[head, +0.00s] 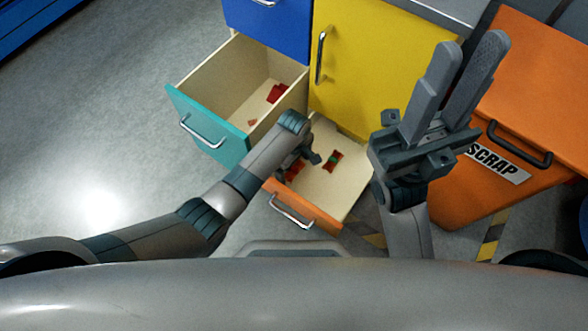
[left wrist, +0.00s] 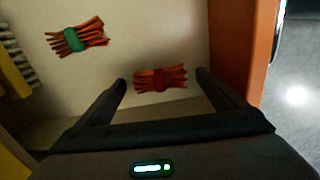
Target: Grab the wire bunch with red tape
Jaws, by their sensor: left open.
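The wire bunch with red tape (left wrist: 160,80) lies on the drawer floor, made of orange-red wires with a dark red band in the middle. In the head view it shows partly (head: 294,169), beside my left gripper. My left gripper (left wrist: 161,84) is open, one finger at each end of the bunch in the left wrist view; I cannot tell whether they touch it. In the head view my left wrist hides most of this gripper. A second wire bunch with green tape (left wrist: 74,40) lies nearby, also in the head view (head: 333,160). My right gripper (head: 457,88) is open and empty, raised at the right.
The bunches lie in an open orange-fronted drawer (head: 302,205); its walls stand close around my left gripper. An open teal-fronted drawer (head: 207,128) with red items is left of it. A yellow cabinet front (head: 372,60) stands behind. An orange scrap bin (head: 465,195) is at the right.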

